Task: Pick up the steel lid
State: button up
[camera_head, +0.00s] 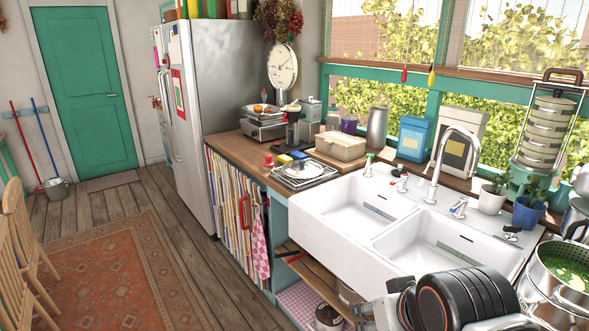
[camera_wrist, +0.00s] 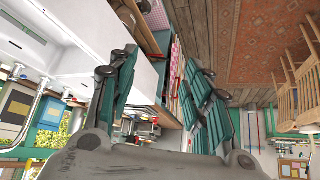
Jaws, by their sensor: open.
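My gripper (camera_wrist: 160,72) is open and empty in the wrist view, its teal fingers spread apart. Between and beyond them, the sink cabinet front and the floor show. In the head view only my arm shows at the bottom right; the fingers are out of that picture. I cannot clearly pick out the steel lid. A shiny round metal piece (camera_head: 302,169) lies on a tray on the counter left of the sink, and may be a lid or a plate. A steel pot (camera_head: 328,318) on the low shelf under the sink is partly cut off; its top is too small to judge.
The white double sink (camera_head: 345,232) stands along the window counter. Left of it are a wooden counter (camera_head: 233,146), a striped curtain (camera_head: 228,212) and a fridge (camera_head: 228,80). A pot of greens (camera_head: 565,275) stands at right. Chairs (camera_head: 22,240) stand at left; the rug area is clear.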

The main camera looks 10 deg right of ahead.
aim_at(301, 168)
jog(key=z, duration=1.7)
jog(key=u, duration=1.7)
jog(key=i+j+z, duration=0.15)
jog(key=i+z, duration=0.2)
jog(key=i, duration=0.2)
jog(key=i+j+z, duration=0.3)
jog(key=i, duration=0.25)
jog(key=i+j+z, duration=0.35)
jog(key=i+j, duration=0.15)
